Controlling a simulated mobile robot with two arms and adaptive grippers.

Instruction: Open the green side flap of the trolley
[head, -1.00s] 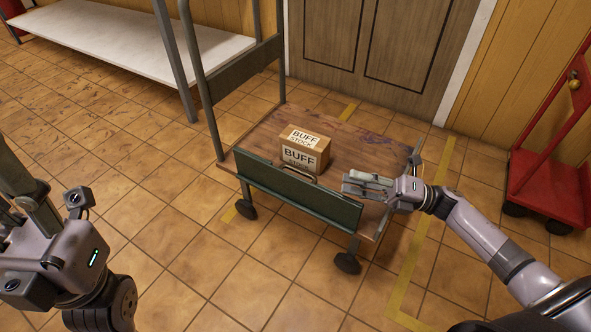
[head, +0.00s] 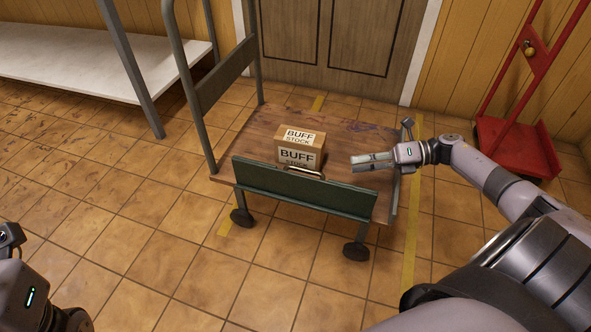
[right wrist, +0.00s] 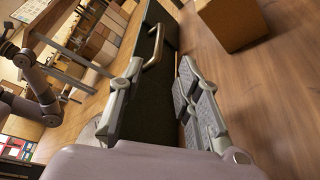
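The trolley has a wooden deck (head: 350,135) and a green side flap (head: 300,190) standing upright along its near side. A metal handle (head: 303,173) sits at the flap's top edge; it also shows in the right wrist view (right wrist: 155,46). My right gripper (head: 356,162) is open near the flap's right end, appearing above the deck side in the head view. In the right wrist view the dark flap (right wrist: 150,95) shows between its spread fingers, with the handle farther ahead; contact cannot be told. My left wrist is cut off at the lower left; its fingers are out of frame.
A carton marked BUFF STOCK (head: 300,150) stands on the deck just behind the flap. A grey upright frame (head: 222,85) rises at the deck's left end. A red hand truck (head: 515,140) stands at right. The tiled floor before the flap is clear.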

